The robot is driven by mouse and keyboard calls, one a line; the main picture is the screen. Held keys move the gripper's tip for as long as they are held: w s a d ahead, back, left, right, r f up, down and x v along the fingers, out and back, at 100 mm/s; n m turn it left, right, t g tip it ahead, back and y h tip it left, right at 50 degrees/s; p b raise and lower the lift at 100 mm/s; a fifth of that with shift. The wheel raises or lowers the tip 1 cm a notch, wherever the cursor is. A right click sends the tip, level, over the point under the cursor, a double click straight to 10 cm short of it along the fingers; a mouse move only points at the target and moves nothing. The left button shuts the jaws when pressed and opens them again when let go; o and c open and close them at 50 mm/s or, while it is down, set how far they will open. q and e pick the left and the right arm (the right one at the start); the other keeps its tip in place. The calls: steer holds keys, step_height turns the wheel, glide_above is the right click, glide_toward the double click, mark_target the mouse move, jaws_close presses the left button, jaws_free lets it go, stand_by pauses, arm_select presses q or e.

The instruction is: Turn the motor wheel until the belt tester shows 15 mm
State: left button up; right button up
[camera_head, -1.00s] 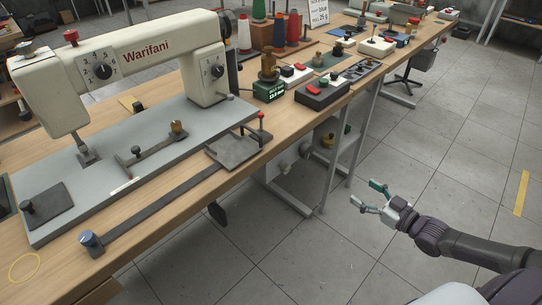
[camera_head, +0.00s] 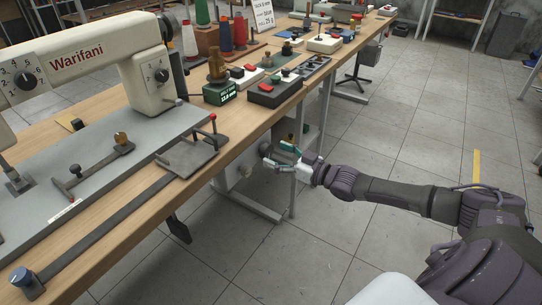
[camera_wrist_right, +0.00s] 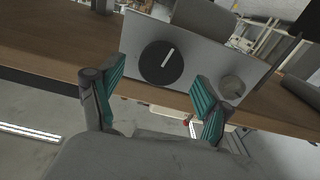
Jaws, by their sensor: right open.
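The belt tester (camera_head: 221,95) is a small green display box with a brass weight above it, on the table. Its figure is tiny and seems to read about 13 mm. A light grey motor housing (camera_head: 229,178) with round parts hangs under the table edge. My right gripper (camera_head: 265,161) is open and empty, pointing left beside the housing; its fingers partly cover that area. In the right wrist view, a black round dial with a white line (camera_wrist_right: 162,62) on a pale panel shows beyond the open fingers. I cannot tell whether this is the motor wheel. My left gripper is not in view.
The Warifani sewing machine (camera_head: 150,72) stands on a grey bed on the wooden table. Table legs (camera_head: 292,185) stand close to my right gripper.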

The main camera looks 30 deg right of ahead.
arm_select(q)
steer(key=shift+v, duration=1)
arm_select(e)
steer(key=shift+x, duration=1.15)
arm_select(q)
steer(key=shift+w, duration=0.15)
arm_select(e)
steer(key=c, duration=1.2)
